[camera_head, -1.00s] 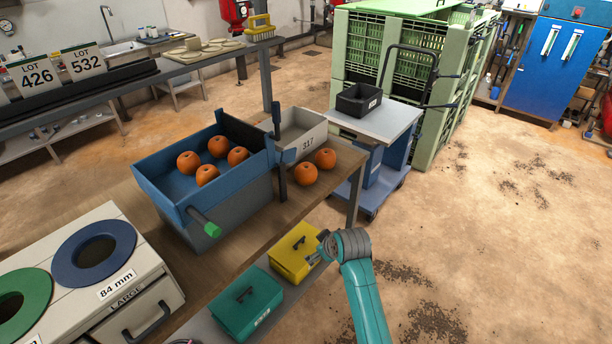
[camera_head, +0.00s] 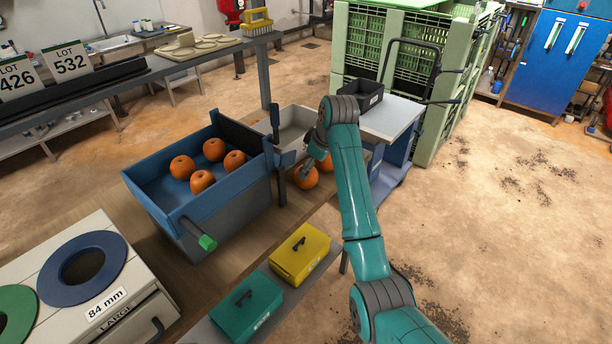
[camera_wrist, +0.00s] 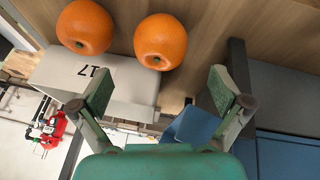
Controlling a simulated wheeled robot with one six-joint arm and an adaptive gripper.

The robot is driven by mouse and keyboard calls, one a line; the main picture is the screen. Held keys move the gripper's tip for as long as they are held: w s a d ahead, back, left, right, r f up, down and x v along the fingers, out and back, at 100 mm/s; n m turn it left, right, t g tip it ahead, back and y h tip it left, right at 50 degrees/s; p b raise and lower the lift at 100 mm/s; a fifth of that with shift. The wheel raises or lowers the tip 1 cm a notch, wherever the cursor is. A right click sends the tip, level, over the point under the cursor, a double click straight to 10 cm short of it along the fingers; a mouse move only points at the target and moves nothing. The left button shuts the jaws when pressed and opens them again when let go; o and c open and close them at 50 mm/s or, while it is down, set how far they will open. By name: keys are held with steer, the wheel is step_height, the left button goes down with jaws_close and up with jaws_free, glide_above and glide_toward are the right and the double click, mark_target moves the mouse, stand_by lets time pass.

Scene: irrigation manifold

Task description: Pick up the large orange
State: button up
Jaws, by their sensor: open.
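Two loose oranges sit on the wooden bench beside the grey bin. In the head view the nearer orange (camera_head: 306,177) is partly covered by my gripper (camera_head: 313,163), and the other (camera_head: 326,162) is mostly hidden behind my arm. In the wrist view my gripper (camera_wrist: 160,92) is open and empty, with fingers wide apart. One orange (camera_wrist: 160,42) is ahead between the fingers; another (camera_wrist: 85,27) is to its left. Neither is touched by the fingers in the wrist view. Several oranges (camera_head: 213,150) lie in the blue tray (camera_head: 160,211). I cannot tell which orange is the large one.
The grey bin (camera_wrist: 110,80) with its number stands close by the loose oranges. A dark post (camera_head: 278,165) rises beside them. Yellow (camera_head: 300,255) and teal (camera_head: 246,309) boxes sit on a lower shelf. A sizing box with a blue ring (camera_head: 62,288) stands at left.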

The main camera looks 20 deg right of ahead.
steer(key=x, duration=0.8)
steer(key=shift+f, duration=0.1)
steer(key=c, duration=1.2)
